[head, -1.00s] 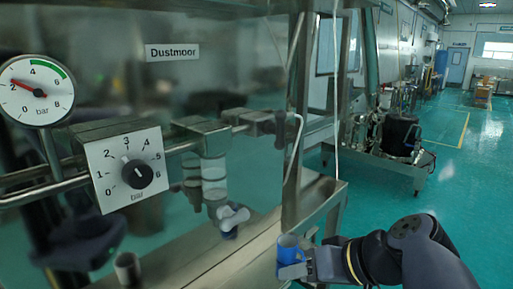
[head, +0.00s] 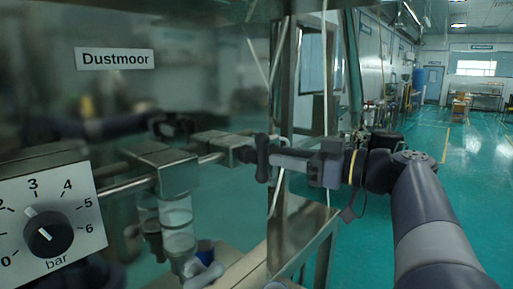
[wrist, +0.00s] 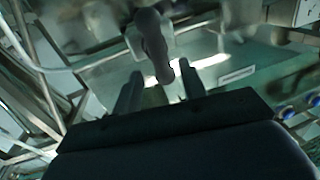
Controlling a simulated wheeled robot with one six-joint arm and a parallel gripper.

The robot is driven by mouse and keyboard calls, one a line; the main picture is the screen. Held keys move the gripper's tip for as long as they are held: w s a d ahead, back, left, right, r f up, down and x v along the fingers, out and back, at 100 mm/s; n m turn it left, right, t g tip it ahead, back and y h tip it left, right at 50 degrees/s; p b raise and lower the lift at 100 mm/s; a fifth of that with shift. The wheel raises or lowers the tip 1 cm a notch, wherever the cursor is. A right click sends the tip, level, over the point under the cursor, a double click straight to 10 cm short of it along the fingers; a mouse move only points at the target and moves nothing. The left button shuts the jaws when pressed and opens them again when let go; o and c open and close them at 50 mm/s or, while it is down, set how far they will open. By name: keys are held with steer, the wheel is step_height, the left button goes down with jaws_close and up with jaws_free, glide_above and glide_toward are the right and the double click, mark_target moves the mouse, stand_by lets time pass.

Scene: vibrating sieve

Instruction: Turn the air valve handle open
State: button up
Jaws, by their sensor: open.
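The air valve handle (head: 262,158) is a dark grey lever, roughly upright, at the right end of the horizontal air pipe. My gripper (head: 279,160) is level with it, just to its right, with its fingers pointing left at it. In the wrist view the handle (wrist: 154,45) extends down toward the gap between my open fingers (wrist: 160,88). I cannot tell whether a finger touches it. The near finger hides part of the far side in the head view.
A regulator panel with a dial (head: 48,235) stands at the left. A clear filter bowl (head: 178,225) hangs under the pipe, with a small blue item (head: 205,250) below. A steel frame post (head: 280,75) rises behind the handle. Teal floor is open at right.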

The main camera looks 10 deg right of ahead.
mark_target(262, 153)
steer(key=shift+p+x, duration=0.85)
steer(key=shift+x, duration=2.1)
steer(key=shift+c, duration=0.2)
jaws_close()
